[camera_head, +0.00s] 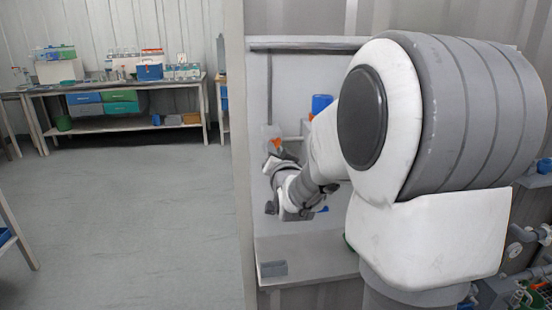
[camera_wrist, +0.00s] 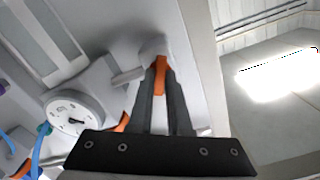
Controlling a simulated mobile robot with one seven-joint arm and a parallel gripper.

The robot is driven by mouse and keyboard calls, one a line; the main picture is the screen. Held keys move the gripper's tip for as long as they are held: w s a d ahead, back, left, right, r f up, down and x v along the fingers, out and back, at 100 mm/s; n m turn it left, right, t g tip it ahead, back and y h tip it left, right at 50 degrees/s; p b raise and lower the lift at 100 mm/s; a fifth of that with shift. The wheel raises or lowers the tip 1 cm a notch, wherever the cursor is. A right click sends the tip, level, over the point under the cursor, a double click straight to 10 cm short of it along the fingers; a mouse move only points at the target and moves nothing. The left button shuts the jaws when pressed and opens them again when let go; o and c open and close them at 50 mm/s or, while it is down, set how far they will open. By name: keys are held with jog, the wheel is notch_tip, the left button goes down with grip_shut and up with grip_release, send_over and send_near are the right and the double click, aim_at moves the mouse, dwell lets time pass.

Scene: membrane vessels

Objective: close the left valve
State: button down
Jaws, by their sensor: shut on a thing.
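An orange valve handle (camera_wrist: 160,72) stands between the two dark fingers of my gripper (camera_wrist: 160,84) in the wrist view. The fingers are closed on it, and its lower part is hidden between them. A pale round fitting sits behind the handle, with a short grey pipe beside it. In the head view an orange valve handle (camera_head: 275,143) shows just above my gripper (camera_head: 279,158), at the left of the panel. My arm hides much of the panel there. A second orange part (camera_wrist: 122,122) shows in the wrist view, left of the fingers and partly hidden.
A round white gauge (camera_wrist: 73,118) and blue tubing (camera_wrist: 37,150) lie left of my gripper in the wrist view. A blue cap (camera_head: 321,103) shows on the panel. A shelf (camera_head: 305,262) runs below. Open floor (camera_head: 135,210) lies left.

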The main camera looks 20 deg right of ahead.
jog(key=shift+r+m+b, duration=0.1)
jog(key=shift+m+b, duration=3.95)
jog(key=shift+m, duration=2.15)
jog(key=c, duration=0.9)
grip_release()
jog(key=shift+o, duration=0.2)
